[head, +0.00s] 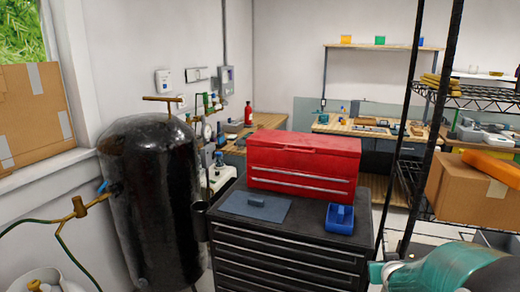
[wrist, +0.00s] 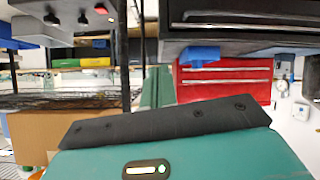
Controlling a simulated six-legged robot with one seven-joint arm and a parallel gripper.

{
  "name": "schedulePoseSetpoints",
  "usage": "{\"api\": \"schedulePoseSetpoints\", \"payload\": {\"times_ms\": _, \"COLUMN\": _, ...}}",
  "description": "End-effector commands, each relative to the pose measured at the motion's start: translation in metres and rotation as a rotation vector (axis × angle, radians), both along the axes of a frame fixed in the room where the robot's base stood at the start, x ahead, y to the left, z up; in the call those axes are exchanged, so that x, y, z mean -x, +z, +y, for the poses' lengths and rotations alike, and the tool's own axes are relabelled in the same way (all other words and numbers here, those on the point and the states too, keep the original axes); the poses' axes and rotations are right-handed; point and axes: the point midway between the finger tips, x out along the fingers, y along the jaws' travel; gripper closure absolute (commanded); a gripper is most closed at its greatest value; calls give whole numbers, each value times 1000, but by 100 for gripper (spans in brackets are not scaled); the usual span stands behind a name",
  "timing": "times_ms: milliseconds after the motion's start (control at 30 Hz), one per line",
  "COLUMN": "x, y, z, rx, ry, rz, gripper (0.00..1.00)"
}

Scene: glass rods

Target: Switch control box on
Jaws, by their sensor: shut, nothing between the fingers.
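A grey wall box (head: 226,78) hangs on the back wall, with a conduit running up from it; it looks like the control box, though I cannot tell for sure. Its switch is too small to make out. A white wall box (head: 163,81) and a wider light box (head: 196,74) are mounted to its left. My gripper's fingers show in neither view. Teal parts of my arm show at the lower right of the head view and across the bottom of the wrist view, far from the wall boxes.
A black tank (head: 150,200) stands at the left. A dark tool cabinet (head: 285,250) carries a red toolbox (head: 300,162) and a blue holder (head: 340,218). A wire shelf (head: 478,98) stands at the right, and a workbench (head: 365,127) behind. The wrist view appears upside down.

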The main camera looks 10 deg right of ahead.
Motion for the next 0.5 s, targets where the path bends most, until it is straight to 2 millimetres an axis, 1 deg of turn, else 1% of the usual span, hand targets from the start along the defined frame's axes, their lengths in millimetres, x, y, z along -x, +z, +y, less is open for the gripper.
{"api": "schedulePoseSetpoints", "payload": {"times_ms": 33, "x": 0, "y": 16, "z": 23, "rx": -3, "ry": 17, "rz": 21, "gripper": 100}}
{"api": "schedulePoseSetpoints", "payload": {"times_ms": 167, "x": 13, "y": 41, "z": 78, "rx": -38, "ry": 49, "rz": 99, "gripper": 100}}
{"api": "schedulePoseSetpoints", "payload": {"times_ms": 200, "x": 19, "y": 47, "z": 95, "rx": -51, "ry": 61, "rz": 122, "gripper": 100}}
{"api": "schedulePoseSetpoints", "payload": {"times_ms": 267, "x": 29, "y": 57, "z": 121, "rx": -72, "ry": 82, "rz": 158, "gripper": 100}}
{"api": "schedulePoseSetpoints", "payload": {"times_ms": 300, "x": 38, "y": 63, "z": 138, "rx": -88, "ry": 96, "rz": 182, "gripper": 100}}
{"api": "schedulePoseSetpoints", "payload": {"times_ms": 367, "x": 52, "y": 70, "z": 163, "rx": -112, "ry": 122, "rz": 218, "gripper": 100}}
{"api": "schedulePoseSetpoints", "payload": {"times_ms": 400, "x": 63, "y": 75, "z": 179, "rx": -128, "ry": 141, "rz": 244, "gripper": 100}}
{"api": "schedulePoseSetpoints", "payload": {"times_ms": 467, "x": 81, "y": 81, "z": 204, "rx": -153, "ry": 174, "rz": 281, "gripper": 100}}
{"api": "schedulePoseSetpoints", "payload": {"times_ms": 500, "x": 94, "y": 85, "z": 219, "rx": -171, "ry": 196, "rz": 306, "gripper": 100}}
